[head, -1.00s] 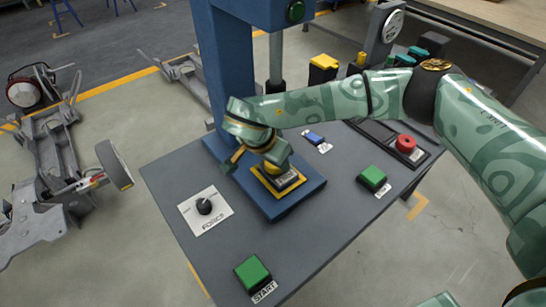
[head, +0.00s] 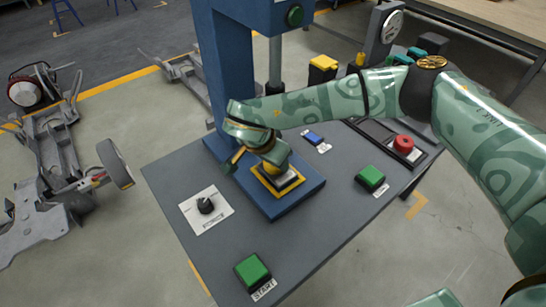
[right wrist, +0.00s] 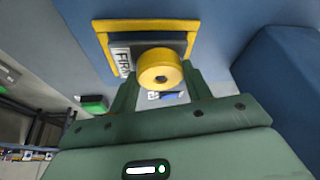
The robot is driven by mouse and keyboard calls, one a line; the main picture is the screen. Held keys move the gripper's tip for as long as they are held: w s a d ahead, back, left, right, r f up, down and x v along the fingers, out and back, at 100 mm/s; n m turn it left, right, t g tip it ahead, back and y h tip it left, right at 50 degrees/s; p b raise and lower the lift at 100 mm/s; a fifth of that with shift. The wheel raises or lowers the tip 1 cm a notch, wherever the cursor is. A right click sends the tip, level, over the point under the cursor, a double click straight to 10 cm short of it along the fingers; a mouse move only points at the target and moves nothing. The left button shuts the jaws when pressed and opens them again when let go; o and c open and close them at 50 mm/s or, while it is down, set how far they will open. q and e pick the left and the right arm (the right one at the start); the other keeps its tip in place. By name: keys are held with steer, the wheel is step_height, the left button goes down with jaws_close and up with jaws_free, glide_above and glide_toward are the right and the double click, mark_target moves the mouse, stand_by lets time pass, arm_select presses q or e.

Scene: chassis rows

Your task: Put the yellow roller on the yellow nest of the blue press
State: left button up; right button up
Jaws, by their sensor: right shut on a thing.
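The blue press (head: 228,80) stands on a grey table, with a blue base plate under its column. Its yellow nest (head: 298,187) is a square yellow frame around a dark plate on that base. My right gripper (head: 272,160) is over the nest, shut on the yellow roller (head: 269,168). In the right wrist view the roller (right wrist: 158,65) sits between the two green fingers (right wrist: 162,82), its round end facing the camera. The yellow nest frame (right wrist: 103,38) lies right beyond it. I cannot tell whether roller and nest touch. My left gripper is out of view.
A black knob (head: 205,206) and green START button (head: 252,271) are at the table's front left. Another green button (head: 370,178), a red button (head: 404,144) and a small blue piece (head: 313,137) are to the right. The press ram (head: 275,70) hangs behind the gripper.

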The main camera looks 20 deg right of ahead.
steer(key=shift+f, duration=0.25)
stand_by(0.3)
steer(key=shift+f, duration=0.5)
steer(key=o, duration=1.2)
steer(key=p+v, duration=0.3)
steer(key=v, duration=1.3)
steer(key=shift+a+r+p, duration=0.1)
steer(key=shift+r+p, duration=0.05)
steer(key=shift+p, duration=0.2)
